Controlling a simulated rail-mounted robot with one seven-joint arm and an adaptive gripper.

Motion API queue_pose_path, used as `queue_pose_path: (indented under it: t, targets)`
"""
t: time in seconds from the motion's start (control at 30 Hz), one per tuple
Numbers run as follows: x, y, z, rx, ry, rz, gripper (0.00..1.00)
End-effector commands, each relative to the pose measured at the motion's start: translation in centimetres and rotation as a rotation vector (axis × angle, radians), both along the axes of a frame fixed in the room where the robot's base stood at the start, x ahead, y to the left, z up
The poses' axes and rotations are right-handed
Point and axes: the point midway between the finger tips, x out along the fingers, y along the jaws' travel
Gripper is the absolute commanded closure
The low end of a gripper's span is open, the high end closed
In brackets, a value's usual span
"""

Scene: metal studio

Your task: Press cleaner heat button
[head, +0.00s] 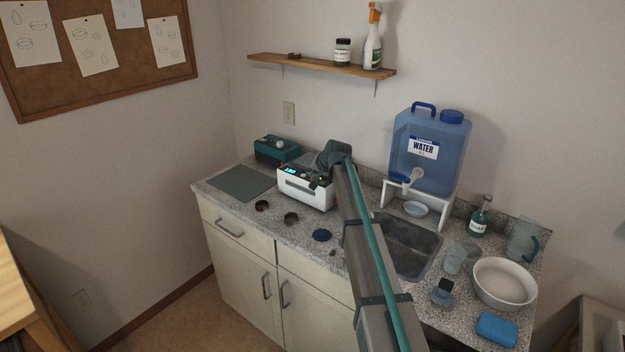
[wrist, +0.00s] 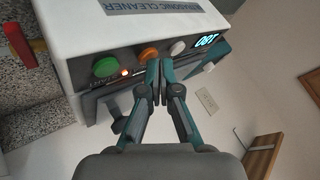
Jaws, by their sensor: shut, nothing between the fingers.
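The white ultrasonic cleaner (head: 305,194) stands on the counter with its lit display at the front left. In the wrist view its panel has a green button (wrist: 104,67), an orange button (wrist: 148,54), a white button (wrist: 177,46) and a lit display (wrist: 207,41). A small lamp (wrist: 125,71) glows between green and orange.
A teal device (head: 277,150) stands behind left of the cleaner, and a grey mat (head: 241,183) lies to its left. Small round parts lie in front. The sink (head: 408,246) and water tank (head: 430,150) are to the right.

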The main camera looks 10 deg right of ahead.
Motion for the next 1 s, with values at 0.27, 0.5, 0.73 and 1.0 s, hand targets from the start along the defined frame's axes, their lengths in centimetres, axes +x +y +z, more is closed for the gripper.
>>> queue_pose_path:
  t: [0.27,0.5,0.73,1.0]
  targets:
    - [0.0,0.0,-0.2,0.000,0.000,0.000,1.00]
    - [0.0,0.0,0.5,0.000,0.000,0.000,1.00]
    - [0.0,0.0,1.0,0.000,0.001,0.001,1.00]
    - [0.0,0.0,1.1,0.000,0.000,0.000,1.00]
